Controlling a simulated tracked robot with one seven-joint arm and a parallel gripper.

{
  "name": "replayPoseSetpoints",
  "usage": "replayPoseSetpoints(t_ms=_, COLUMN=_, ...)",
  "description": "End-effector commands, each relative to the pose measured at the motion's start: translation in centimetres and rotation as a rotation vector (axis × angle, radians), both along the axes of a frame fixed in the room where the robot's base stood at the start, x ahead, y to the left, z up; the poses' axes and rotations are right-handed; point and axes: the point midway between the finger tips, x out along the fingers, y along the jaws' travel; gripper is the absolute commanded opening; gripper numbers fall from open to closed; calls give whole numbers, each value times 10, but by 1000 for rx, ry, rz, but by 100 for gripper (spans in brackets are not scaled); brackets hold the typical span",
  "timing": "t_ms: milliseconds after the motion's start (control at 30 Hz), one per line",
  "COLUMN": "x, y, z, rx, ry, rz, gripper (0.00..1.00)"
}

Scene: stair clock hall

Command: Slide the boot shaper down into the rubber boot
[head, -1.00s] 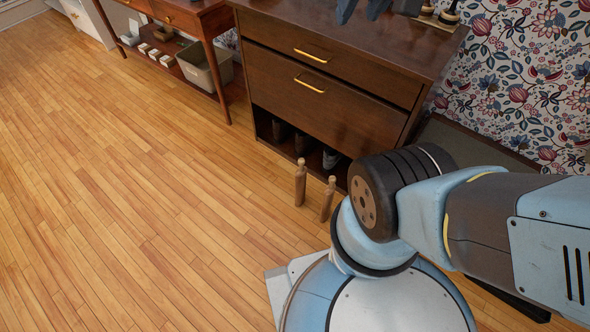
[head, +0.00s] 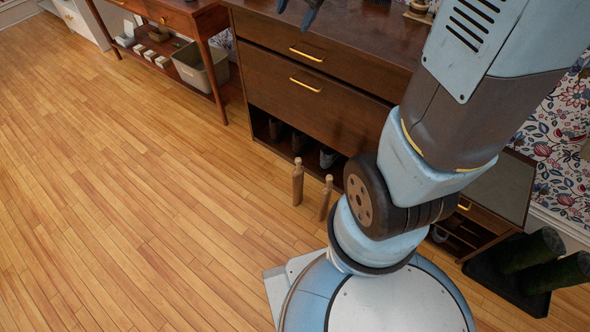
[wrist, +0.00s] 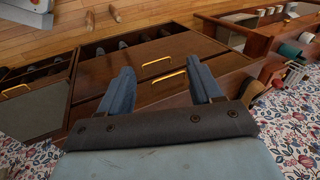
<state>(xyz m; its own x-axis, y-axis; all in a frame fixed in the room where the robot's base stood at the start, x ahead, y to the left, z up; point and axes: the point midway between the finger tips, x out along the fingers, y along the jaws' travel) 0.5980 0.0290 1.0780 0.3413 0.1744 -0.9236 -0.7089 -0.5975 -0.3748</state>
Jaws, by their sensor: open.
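Two pale wooden pieces with small knobs stand upright on the floor in the head view, one at the left (head: 298,182) and one at the right (head: 325,198); they look like boot shapers. They also show at the top of the wrist view (wrist: 114,13). Two dark green tubular shapes, perhaps the rubber boots (head: 532,250), are on a black tray (head: 482,272) at the right; their openings are not clear. My gripper (wrist: 163,80) is open and empty over the dark wooden cabinet, far from both; its blue-grey fingertips show at the head view's top edge (head: 298,10).
The cabinet (head: 318,105) has brass handles and a low open shelf with several dark shoes (head: 328,157). A side table (head: 205,55) with a grey bin (head: 201,70) stands at the left. A low unit (head: 490,205) stands at the right. The wooden floor at the left is clear.

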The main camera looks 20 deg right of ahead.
Motion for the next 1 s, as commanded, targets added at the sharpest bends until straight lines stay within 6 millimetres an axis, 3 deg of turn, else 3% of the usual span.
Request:
replayPoseSetpoints(t_ms=200, x=48, y=4, z=-55, rx=102, ry=85, rz=-235, gripper=64)
replayPoseSetpoints(t_ms=500, x=99, y=5, z=-145, rx=211, ry=199, rz=-583, gripper=64)
replayPoseSetpoints(t_ms=700, x=123, y=2, z=-213, rx=261, ry=268, rz=-825, gripper=64)
replayPoseSetpoints(t_ms=1000, x=138, y=-5, z=-327, rx=302, ry=356, rz=-1201, gripper=64)
